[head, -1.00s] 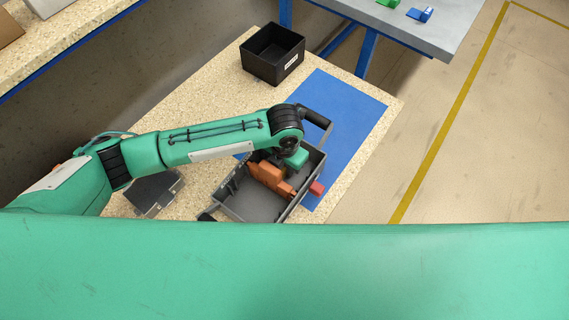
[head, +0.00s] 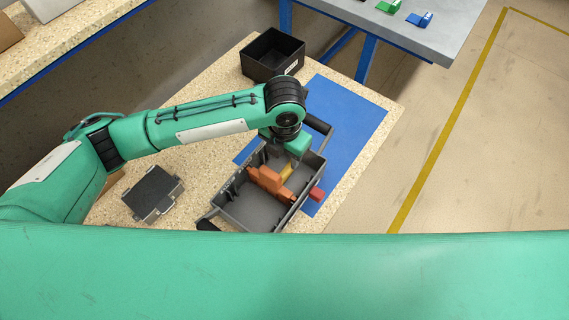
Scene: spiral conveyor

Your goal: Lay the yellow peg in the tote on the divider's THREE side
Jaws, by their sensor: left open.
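The grey tote (head: 236,213) stands on the speckled bench, partly over the blue mat, with dark handles at both ends. A yellow peg (head: 287,172) shows in part inside it, beside a blocky orange object (head: 266,178). The orange object and my wrist hide some of the peg. My left gripper (head: 287,152) is over the tote's far part, close to the peg's upper end; it is open, its fingertips mostly hidden by my green wrist. I cannot make out the divider or a THREE marking. My right gripper is out of view.
A red block (head: 317,194) is at the tote's right side. A black bin (head: 262,68) with a white label stands at the back.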

